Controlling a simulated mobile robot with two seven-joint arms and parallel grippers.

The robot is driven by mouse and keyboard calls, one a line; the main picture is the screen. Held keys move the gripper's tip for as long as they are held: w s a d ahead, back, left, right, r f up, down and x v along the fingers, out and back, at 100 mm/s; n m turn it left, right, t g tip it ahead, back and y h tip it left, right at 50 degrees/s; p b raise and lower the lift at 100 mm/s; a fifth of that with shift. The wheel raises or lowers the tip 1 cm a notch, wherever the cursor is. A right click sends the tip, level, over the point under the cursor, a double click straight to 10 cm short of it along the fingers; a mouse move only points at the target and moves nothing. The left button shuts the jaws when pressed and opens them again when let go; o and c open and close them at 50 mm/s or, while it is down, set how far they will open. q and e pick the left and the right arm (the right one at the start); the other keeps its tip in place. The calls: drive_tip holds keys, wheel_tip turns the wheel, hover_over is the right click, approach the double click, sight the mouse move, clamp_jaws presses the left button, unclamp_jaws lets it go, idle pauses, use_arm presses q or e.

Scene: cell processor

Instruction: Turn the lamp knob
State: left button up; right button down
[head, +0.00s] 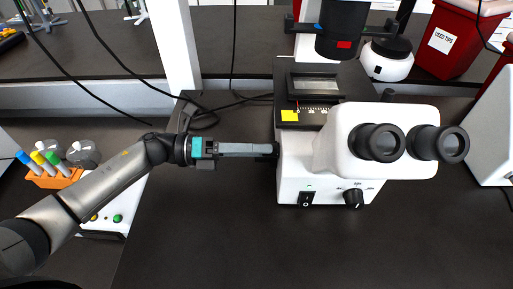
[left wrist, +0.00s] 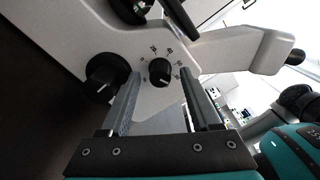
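The white microscope (head: 327,150) stands on the dark bench. A black knob with scale marks (head: 353,198) is on its front, right of a black rocker switch (head: 306,198). My left gripper (head: 270,150) is at the microscope's left side, pointing right; its tips are partly lost against dark parts there. In the left wrist view my left gripper (left wrist: 160,95) is open, with a small black dial (left wrist: 160,71) with printed marks between and beyond its fingers. I cannot tell whether this dial is the front knob. My right gripper is not in view.
A larger black knob (left wrist: 106,77) sits left of the dial in the left wrist view. The eyepieces (head: 410,143) overhang the front. An orange rack (head: 55,176) with tubes is at the left. Bench space in front of the microscope is clear.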

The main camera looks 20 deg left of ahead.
use_arm(q)
clamp_jaws()
idle(0.3)
drive_tip(key=shift+n, duration=0.4)
drive_tip(key=shift+n+p, duration=2)
drive_tip(key=shift+n, duration=2)
drive_tip(key=shift+o, duration=0.3)
unclamp_jaws()
